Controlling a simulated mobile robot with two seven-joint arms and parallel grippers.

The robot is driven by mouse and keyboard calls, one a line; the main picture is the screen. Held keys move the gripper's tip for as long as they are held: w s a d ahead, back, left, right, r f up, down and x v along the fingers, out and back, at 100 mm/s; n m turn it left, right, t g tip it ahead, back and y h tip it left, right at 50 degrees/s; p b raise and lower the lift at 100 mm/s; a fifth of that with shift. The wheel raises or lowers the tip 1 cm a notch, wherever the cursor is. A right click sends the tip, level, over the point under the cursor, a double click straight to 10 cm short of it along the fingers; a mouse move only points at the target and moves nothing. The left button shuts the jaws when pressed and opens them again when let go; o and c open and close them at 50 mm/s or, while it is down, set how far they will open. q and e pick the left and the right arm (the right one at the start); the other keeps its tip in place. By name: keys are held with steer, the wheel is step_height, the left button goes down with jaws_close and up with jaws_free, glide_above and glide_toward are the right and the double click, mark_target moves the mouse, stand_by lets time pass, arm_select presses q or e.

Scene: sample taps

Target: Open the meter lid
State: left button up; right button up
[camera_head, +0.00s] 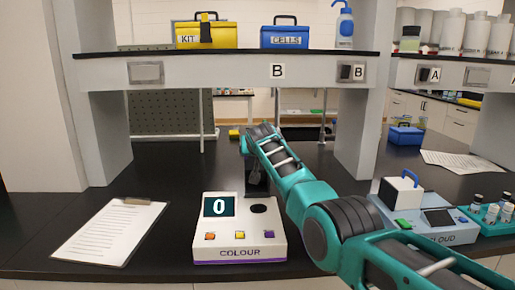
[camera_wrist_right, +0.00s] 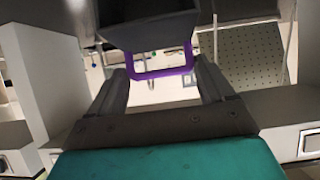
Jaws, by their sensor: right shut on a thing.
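The white COLOUR meter (camera_head: 238,240) stands at the bench front, its display showing 0. Its round dark well (camera_head: 258,208) is uncovered. My right gripper (camera_head: 256,178) is behind the well, at the meter's back edge, partly hidden by my own arm. In the right wrist view, its fingers are shut on a purple handle (camera_wrist_right: 163,74) on a dark lid (camera_wrist_right: 148,32). The lid appears to stand raised behind the well; its exact angle is hard to tell. My left gripper is not in view.
A clipboard (camera_head: 108,232) lies left of the meter. To the right are the CLOUD meter (camera_head: 438,233) with a blue-handled white lid (camera_head: 401,194), and a teal vial rack (camera_head: 487,217). A shelf (camera_head: 225,68) with yellow and blue boxes crosses above the bench.

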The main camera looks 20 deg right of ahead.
steer(key=shift+w+d+r, duration=0.4)
steer(key=shift+w+r, duration=0.1)
steer(key=shift+r, duration=0.2)
steer(key=o, duration=1.2)
steer(key=shift+s, duration=0.1)
steer(key=shift+o, duration=0.3)
steer(key=shift+s+a+f, duration=0.1)
steer(key=shift+a+f, duration=0.05)
steer(key=shift+f, duration=0.15)
steer(key=shift+s+a+r, duration=0.2)
steer(key=shift+s+r, duration=0.1)
steer(key=shift+s, duration=0.1)
steer(key=b+v, duration=0.1)
steer(key=v, duration=1)
steer(key=shift+s+r, duration=0.3)
steer(key=shift+r, duration=0.05)
